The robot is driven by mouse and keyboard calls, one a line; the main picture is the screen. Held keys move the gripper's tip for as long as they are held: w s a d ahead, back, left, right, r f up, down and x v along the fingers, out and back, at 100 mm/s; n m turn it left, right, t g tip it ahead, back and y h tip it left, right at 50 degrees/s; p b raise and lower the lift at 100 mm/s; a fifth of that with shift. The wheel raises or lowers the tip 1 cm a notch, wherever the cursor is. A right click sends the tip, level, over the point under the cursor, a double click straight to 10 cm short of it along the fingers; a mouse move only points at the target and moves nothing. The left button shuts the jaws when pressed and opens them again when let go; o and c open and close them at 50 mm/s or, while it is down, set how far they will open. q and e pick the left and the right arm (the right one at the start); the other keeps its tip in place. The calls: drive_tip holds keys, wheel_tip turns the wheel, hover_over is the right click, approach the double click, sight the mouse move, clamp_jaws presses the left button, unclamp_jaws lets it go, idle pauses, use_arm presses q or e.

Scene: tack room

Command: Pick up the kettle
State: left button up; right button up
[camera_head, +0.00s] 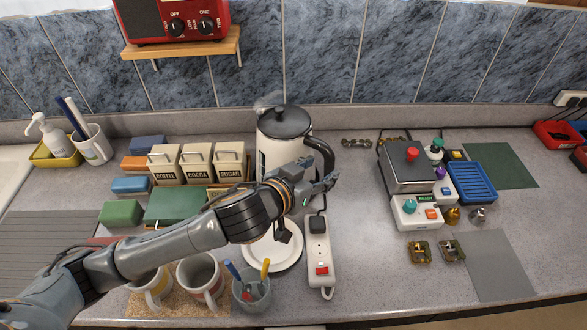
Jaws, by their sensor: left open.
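The kettle (272,155) stands upright on the counter near the back wall, cream-white with a black lid and a black handle on its right side. Its lower part is hidden behind my left arm. My left gripper (325,185) is open, in front of the kettle in the picture and close to the lower end of the handle. Whether it touches the handle cannot be told. My right gripper is not in view.
A white round plate (285,256) and a white power strip (319,262) lie in front. Coffee, cocoa and sugar canisters (196,165) stand left. Mugs (199,275) and a cup of utensils (252,292) are near the front edge. A grey machine (409,172) stands right.

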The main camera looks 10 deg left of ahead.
sight(327, 168)
use_arm(q)
drive_tip(key=b+x, duration=0.2)
drive_tip(key=x, duration=0.2)
drive_tip(key=shift+d+f+b, duration=0.2)
drive_tip(key=shift+d+b, duration=0.05)
drive_tip(key=shift+b, duration=0.1)
drive_tip(key=shift+w, duration=0.25)
drive_tip(key=shift+s+r, duration=0.1)
drive_tip(key=shift+c, duration=0.9)
clamp_jaws()
drive_tip(key=shift+r, duration=0.3)
drive_tip(key=shift+f, duration=0.1)
